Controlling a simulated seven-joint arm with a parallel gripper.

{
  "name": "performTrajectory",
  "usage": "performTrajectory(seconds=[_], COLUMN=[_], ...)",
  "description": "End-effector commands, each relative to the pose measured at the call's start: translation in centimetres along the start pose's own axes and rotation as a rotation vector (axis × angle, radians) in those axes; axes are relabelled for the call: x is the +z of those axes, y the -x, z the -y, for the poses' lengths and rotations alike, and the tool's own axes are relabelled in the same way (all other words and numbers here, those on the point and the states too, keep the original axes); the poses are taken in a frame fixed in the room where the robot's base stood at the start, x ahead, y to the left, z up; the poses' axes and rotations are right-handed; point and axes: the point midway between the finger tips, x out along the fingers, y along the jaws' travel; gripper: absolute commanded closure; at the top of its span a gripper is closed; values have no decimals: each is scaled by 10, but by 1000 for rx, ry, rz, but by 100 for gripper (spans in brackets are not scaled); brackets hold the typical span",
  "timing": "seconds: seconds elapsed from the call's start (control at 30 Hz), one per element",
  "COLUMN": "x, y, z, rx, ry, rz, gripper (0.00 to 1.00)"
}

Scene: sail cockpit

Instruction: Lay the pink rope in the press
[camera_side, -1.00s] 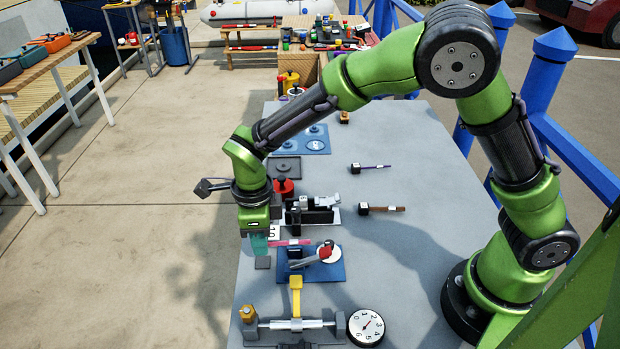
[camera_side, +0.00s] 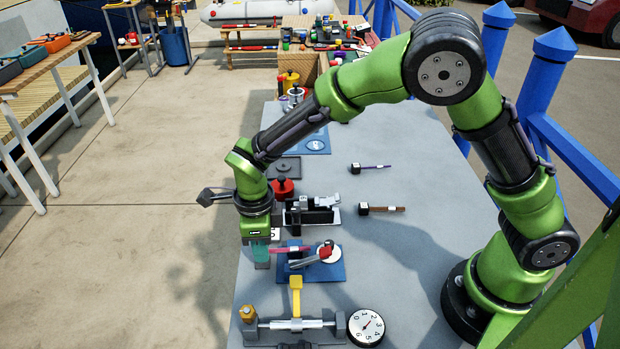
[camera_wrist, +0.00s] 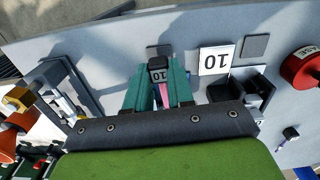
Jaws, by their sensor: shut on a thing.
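The pink rope (camera_side: 288,248) is a short, thin strip held out to the right from my gripper (camera_side: 259,256). What seems to be the press is a blue base (camera_side: 337,271) with a grey lever, a red knob and a white disc. The rope's right part overlaps the press's rear edge in the side view; I cannot tell whether they touch.
A clamp with a yellow handle (camera_side: 296,300) and a dial gauge (camera_side: 366,326) stand at the front. A black fixture (camera_side: 313,212) and a red knobbed weight (camera_side: 283,187) stand behind. Two small tagged rods lie to the right.

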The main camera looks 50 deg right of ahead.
Motion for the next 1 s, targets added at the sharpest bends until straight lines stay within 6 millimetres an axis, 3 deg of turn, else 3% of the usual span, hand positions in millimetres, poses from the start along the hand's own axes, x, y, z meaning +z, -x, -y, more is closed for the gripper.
performTrajectory(seconds=[1.0], x=[0], y=[-15], z=[0], rx=[0], ry=[0], rz=[-1], gripper=[100])
